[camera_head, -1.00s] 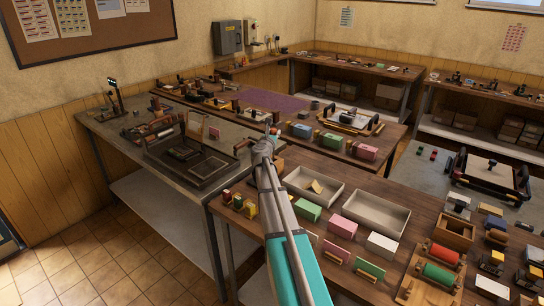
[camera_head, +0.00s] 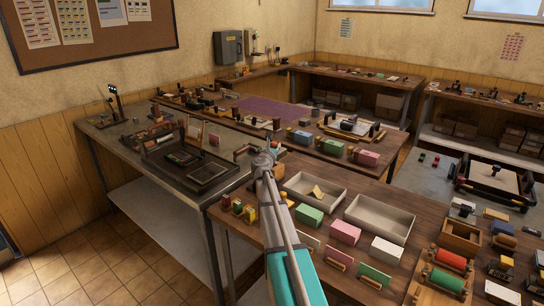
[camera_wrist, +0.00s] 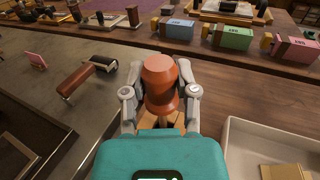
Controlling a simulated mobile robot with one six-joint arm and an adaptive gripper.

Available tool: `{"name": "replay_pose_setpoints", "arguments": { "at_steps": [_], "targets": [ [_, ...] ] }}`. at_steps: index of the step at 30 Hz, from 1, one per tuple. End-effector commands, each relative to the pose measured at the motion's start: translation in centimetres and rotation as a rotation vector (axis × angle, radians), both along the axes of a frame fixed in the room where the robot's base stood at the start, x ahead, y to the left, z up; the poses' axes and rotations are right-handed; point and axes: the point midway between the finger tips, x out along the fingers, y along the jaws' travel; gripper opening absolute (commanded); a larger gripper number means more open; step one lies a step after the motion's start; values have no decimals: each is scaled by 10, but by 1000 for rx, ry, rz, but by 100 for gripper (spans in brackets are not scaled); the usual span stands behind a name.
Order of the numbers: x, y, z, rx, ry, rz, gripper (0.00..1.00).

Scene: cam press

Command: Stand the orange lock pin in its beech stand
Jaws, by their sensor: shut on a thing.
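The orange lock pin (camera_wrist: 160,82) is upright between the fingers of my gripper (camera_wrist: 160,95) in the wrist view. My gripper is shut on it, with one finger on each side. A piece of pale wood (camera_wrist: 177,122), perhaps the beech stand, shows just below the pin, partly hidden by the gripper. I cannot tell whether the pin touches it or sits in it. In the head view my gripper (camera_head: 265,157) is by the left end of the near wooden bench, and a bit of orange shows just behind it.
A pale open tray (camera_wrist: 236,150) stands to the right, holding a yellowish piece. A brayer-like tool with a brown handle (camera_wrist: 78,80) lies on the grey bench to the left. A dark press (camera_head: 200,170) is on that bench. Coloured boxes (camera_head: 308,214) line the wooden bench.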

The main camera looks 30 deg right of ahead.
Motion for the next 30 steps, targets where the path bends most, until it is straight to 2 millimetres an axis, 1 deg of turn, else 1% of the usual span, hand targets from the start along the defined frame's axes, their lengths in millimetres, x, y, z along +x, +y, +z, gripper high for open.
{"name": "replay_pose_setpoints", "arguments": {
  "at_steps": [1,6,12,25,30],
  "targets": [
    [0,0,-6,0,0,0,0],
    [0,0,-20,0,0,0,0],
    [0,-1,-33,0,0,-1,0],
    [0,-1,-34,0,0,-1,0],
    [-1,-1,-38,0,0,-1,0]
  ]
}}
